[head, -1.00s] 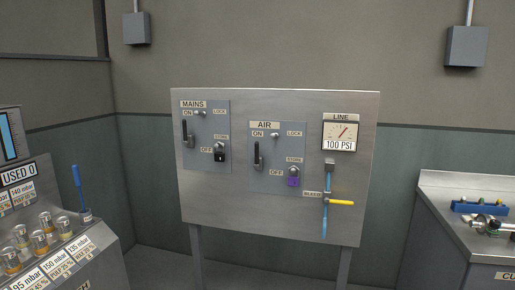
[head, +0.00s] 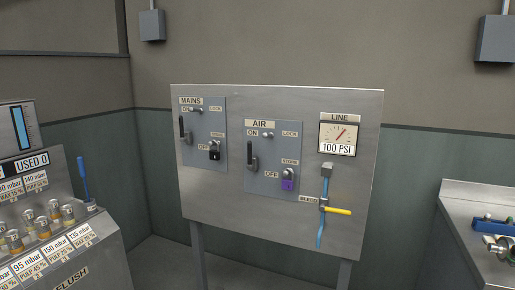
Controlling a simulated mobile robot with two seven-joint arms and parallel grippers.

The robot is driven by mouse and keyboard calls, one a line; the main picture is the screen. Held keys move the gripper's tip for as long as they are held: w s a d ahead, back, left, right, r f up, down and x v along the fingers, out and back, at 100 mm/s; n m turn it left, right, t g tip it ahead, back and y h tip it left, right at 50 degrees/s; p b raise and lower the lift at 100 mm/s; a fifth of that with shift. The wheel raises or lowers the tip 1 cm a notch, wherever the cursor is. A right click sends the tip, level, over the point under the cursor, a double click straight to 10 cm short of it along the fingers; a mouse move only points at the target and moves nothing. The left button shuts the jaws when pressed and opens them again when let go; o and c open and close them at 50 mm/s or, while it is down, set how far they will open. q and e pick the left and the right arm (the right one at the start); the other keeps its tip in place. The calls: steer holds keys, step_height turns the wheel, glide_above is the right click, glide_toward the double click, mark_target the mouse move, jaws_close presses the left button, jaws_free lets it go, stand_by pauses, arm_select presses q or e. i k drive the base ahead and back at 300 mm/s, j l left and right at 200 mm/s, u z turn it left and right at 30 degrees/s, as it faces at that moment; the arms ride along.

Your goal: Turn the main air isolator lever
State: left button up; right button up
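The AIR isolator plate (head: 272,180) is in the middle of the upright metal panel (head: 340,232). Its black lever (head: 251,155) stands upright at the plate's left, with ON marked above and OFF below. A purple padlock (head: 288,184) hangs at the STORE point on its lower right. The LOCK point at its upper right has no padlock. The LINE gauge (head: 338,138) reads 100 PSI. Below it is a blue bleed pipe (head: 320,235) with a yellow handle (head: 338,211) lying roughly level. Neither gripper shows in the head view.
The MAINS plate (head: 203,136) with a black lever (head: 184,129) and black padlock (head: 214,155) is left of AIR. A sloped console (head: 70,270) with jars stands at left. A metal bench (head: 480,270) with parts stands at right. Floor shows between console and panel.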

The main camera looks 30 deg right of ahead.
mark_target(250, 165)
steer(key=k+l, duration=0.1)
steer(key=l, duration=0.35)
steer(key=k+l, duration=0.1)
steer(key=l, duration=0.4)
steer(key=k+l, duration=0.1)
steer(key=l, duration=0.35)
steer(key=k+l, duration=0.1)
steer(key=l, duration=0.35)
steer(key=u, duration=0.05)
